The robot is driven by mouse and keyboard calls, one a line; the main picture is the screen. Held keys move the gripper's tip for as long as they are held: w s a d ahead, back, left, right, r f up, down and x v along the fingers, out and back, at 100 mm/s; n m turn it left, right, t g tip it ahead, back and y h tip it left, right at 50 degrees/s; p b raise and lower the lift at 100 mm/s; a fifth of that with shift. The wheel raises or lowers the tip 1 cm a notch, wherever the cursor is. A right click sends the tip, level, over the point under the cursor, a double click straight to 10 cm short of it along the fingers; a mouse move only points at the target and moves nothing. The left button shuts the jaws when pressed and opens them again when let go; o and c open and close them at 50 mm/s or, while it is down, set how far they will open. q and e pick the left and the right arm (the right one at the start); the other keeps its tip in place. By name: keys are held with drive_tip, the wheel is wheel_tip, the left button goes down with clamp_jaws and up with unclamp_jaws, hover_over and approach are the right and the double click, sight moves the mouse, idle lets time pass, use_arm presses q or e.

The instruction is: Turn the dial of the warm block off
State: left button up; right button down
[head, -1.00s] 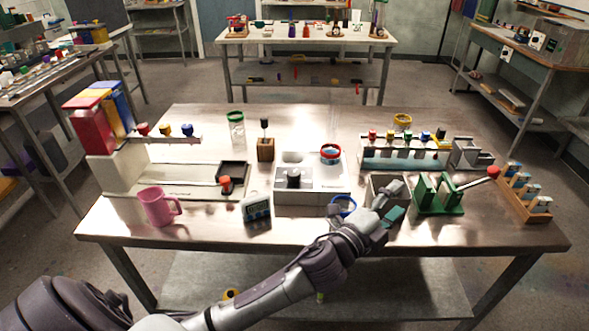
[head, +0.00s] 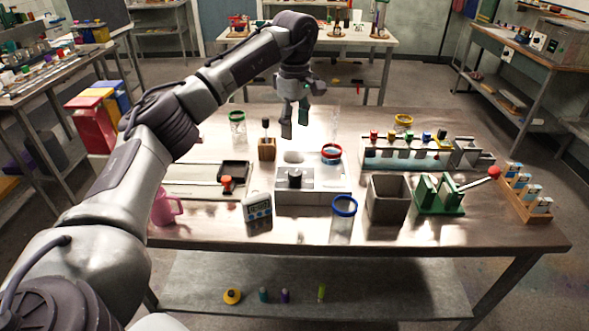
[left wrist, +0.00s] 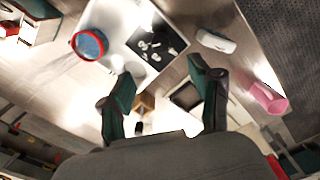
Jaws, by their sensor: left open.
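The warm block (head: 325,188) is a pale metal box in the middle of the bench, with a dark dial (head: 295,178) on its face. The block also shows in the left wrist view (left wrist: 133,41), with the dial and dark markings on its panel. My left gripper (head: 296,128) is open and empty, raised above the far side of the block, fingers pointing down. Its two green-padded fingers (left wrist: 162,72) are spread in the left wrist view, apart from the dial. My right gripper is not in view.
A red-rimmed jar (head: 331,154) with blue contents is at the block's back right. A wooden stand (head: 266,150) is behind left; a pink mug (head: 167,208) is partly hidden by my arm.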

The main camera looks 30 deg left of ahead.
sight(295, 172)
use_arm(q)
wheel_tip(295, 172, down, 12)
drive_tip(key=p, duration=0.2)
drive_tip(key=shift+f+p, duration=0.25)
drive_tip(key=shift+p, duration=0.05)
drive_tip(key=shift+f, duration=0.6)
drive_tip(key=c, duration=1.1)
drive_tip(key=shift+c, duration=0.2)
